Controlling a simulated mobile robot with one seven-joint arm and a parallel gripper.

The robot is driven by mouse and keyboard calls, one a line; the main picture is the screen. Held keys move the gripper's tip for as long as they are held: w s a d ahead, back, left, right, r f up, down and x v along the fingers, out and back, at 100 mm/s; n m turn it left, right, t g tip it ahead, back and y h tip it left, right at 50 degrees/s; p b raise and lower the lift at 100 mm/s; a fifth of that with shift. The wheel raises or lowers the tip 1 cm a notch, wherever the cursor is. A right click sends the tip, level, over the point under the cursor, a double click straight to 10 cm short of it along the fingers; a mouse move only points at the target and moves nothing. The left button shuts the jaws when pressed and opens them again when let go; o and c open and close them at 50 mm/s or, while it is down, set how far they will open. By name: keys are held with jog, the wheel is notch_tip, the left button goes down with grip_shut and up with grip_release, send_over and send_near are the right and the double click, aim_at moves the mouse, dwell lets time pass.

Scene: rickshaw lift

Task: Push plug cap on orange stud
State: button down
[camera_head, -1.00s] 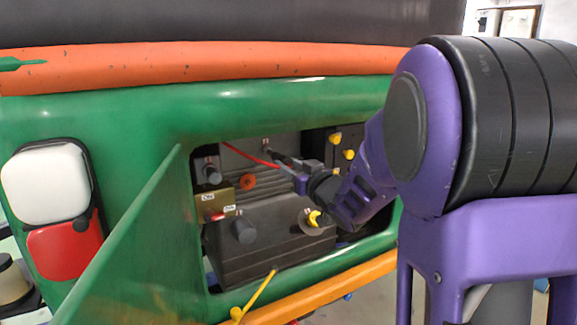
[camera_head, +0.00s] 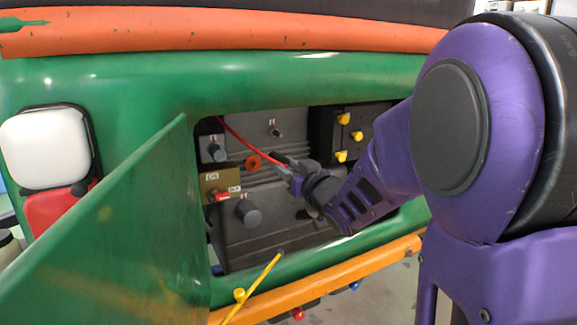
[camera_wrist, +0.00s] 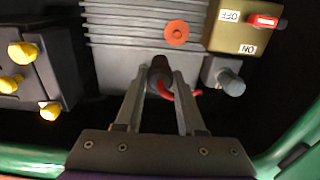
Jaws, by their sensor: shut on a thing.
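The orange stud (camera_head: 253,161) is a round orange disc on the grey ribbed housing inside the open compartment. It also shows in the wrist view (camera_wrist: 177,33), uncovered. My gripper (camera_head: 287,167) is inside the compartment, to the right of the stud in the head view. In the wrist view my gripper (camera_wrist: 160,82) is shut on the dark plug cap (camera_wrist: 159,72), with a red cable (camera_wrist: 192,93) at it. The cap appears below the orange stud in that view, apart from it in the picture. Its depth gap to the housing cannot be told.
A tan switch box (camera_head: 221,184) with a red switch is left of the gripper. Grey knobs (camera_head: 248,213) stick out nearby. A black box with yellow knobs (camera_head: 343,118) is at the right. The green hatch door (camera_head: 130,230) stands open at the left.

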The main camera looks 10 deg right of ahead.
jog(key=shift+s+a+f+b, duration=0.3)
jog(key=shift+a+f+b, duration=0.1)
jog(key=shift+f+b, duration=0.2)
jog(key=shift+s+a+f+b, duration=0.4)
jog(key=shift+f+b, duration=0.1)
jog(key=shift+f, duration=0.15)
jog(key=shift+s+a+f+b, duration=0.25)
jog(key=shift+a+f+b, duration=0.15)
jog(key=shift+f+b, duration=0.2)
jog(key=x, duration=0.7)
dwell(4.4)
jog(key=shift+c, duration=2.2)
grip_release()
jog(key=shift+c, duration=0.6)
